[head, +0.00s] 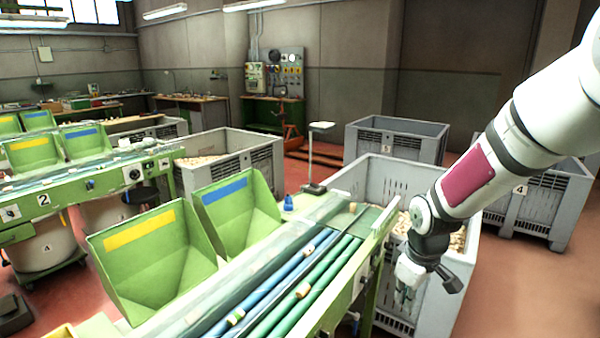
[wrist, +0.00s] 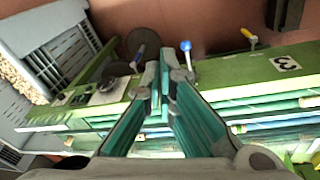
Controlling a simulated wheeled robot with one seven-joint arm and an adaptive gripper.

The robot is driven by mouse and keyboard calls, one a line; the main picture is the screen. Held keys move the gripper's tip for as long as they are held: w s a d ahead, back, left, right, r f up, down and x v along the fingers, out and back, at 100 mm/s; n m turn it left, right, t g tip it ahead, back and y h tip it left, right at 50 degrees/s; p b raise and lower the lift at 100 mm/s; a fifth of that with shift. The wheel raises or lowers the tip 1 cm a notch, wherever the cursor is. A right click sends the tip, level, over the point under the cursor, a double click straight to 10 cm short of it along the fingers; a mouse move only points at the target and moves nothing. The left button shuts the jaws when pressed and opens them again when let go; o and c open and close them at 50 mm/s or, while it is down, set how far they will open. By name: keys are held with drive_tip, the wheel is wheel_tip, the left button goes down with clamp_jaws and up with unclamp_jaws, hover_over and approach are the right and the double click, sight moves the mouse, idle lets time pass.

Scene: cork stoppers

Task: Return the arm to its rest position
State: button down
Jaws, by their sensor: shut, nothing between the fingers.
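My gripper (head: 405,292) hangs from my white arm at the right of the head view, beside the right edge of the green sorting table (head: 372,262). In the head view it is in front of a grey crate. In the wrist view my gripper (wrist: 163,75) has its teal fingers together at the tips, with nothing between them.
A grey crate (head: 463,290) with corks stands close behind my gripper. Several corks, one of them (head: 303,290), lie on the table's lanes. Green hoppers (head: 150,260) stand at the left. More grey crates stand farther back.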

drive_tip(key=s+a+r+m+t+h, duration=0.1)
drive_tip(key=s+r+m, duration=0.1)
drive_tip(key=s+r, duration=0.45)
drive_tip(key=s+a+r+m+t, duration=0.15)
drive_tip(key=s+r, duration=0.25)
drive_tip(key=r, duration=0.5)
drive_tip(key=s+a+r+m+t+y, duration=0.1)
drive_tip(key=s+r+m, duration=0.3)
drive_tip(key=s, duration=0.8)
drive_tip(key=shift+a+v, duration=0.25)
drive_tip(key=shift+v, duration=0.75)
